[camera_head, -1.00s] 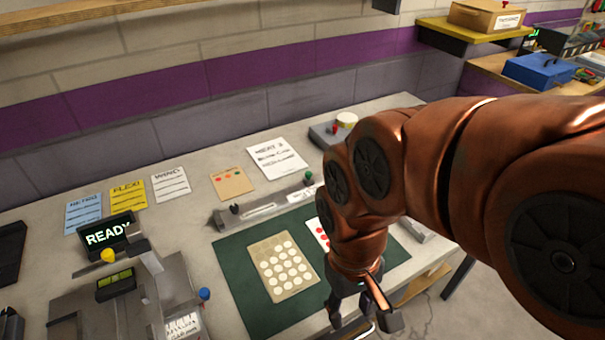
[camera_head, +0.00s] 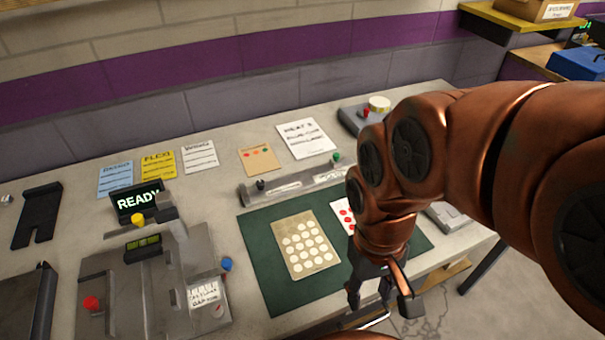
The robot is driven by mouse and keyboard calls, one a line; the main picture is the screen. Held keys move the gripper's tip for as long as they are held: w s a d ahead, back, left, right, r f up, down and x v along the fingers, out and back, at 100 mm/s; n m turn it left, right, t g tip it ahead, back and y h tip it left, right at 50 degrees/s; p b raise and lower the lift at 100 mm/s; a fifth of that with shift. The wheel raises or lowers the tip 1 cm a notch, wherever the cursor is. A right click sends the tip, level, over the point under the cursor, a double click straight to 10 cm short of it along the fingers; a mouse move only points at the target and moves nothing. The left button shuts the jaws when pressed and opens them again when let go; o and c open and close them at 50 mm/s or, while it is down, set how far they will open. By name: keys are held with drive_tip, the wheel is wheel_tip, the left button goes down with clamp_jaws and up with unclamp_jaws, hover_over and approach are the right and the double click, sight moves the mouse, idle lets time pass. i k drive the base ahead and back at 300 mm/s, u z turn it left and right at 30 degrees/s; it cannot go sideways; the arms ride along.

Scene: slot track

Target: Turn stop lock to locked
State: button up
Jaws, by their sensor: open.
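A grey metal fixture (camera_head: 130,290) stands on the bench at the lower left. It carries a yellow knob (camera_head: 138,220), a blue knob (camera_head: 227,264) and a red knob (camera_head: 92,303). A dial plate with small print (camera_head: 203,294) is at its right side. I cannot tell which part is the stop lock or how it is set. My gripper (camera_head: 382,296) is open and empty at the front edge of the green mat, well to the right of the fixture. It points downward, and my arm reaches in from the right.
A lit READY display (camera_head: 138,201) stands behind the fixture. A green mat (camera_head: 262,240) holds a card with pale dots (camera_head: 305,245) and a partly hidden red-dot card. A grey bar with knobs (camera_head: 290,185) lies behind it. Black parts (camera_head: 38,215) lie at far left.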

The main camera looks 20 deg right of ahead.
sight(260, 184)
drive_tip(key=k, duration=1)
drive_tip(key=u, duration=1.05)
drive_tip(key=i, duration=1.05)
drive_tip(key=z, duration=1.2)
